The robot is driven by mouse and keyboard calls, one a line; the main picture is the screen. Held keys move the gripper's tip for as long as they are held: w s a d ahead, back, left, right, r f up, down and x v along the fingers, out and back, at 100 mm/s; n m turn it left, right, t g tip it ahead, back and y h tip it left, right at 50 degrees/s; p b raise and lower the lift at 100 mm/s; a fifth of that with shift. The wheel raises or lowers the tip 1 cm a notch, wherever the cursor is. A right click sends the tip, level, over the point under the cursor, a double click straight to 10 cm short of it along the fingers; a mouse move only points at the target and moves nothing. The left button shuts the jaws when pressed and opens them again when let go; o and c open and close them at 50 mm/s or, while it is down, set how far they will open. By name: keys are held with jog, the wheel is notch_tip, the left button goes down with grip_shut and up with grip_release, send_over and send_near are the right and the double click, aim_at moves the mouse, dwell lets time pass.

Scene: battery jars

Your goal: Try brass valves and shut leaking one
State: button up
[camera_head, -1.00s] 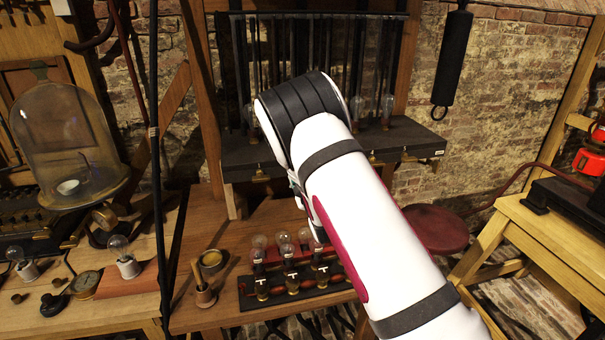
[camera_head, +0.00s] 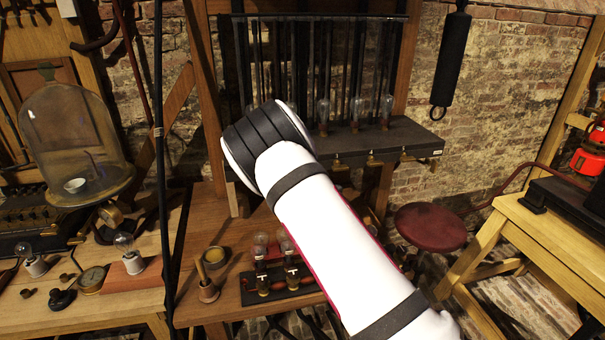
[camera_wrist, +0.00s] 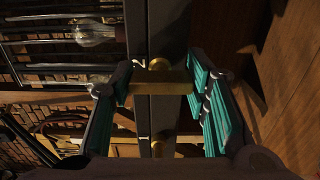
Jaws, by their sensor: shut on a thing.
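Small brass valves (camera_head: 371,161) show along the shelf's front edge. In the wrist view my gripper (camera_wrist: 160,88) has its teal-padded fingers on either side of a brass valve (camera_wrist: 160,80) and is shut on it. My arm hides the gripper and the shelf's left part in the head view. I cannot tell whether any valve leaks.
A glass bell jar (camera_head: 68,135) stands at left. A red stool (camera_head: 430,227) and a pale wooden table (camera_head: 535,235) are at right.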

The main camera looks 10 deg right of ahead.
dwell(0.3)
jog(key=o, duration=1.2)
jog(key=shift+c, duration=0.2)
jog(key=shift+s, duration=0.1)
jog(key=s, duration=1.1)
jog(key=shift+s, duration=0.4)
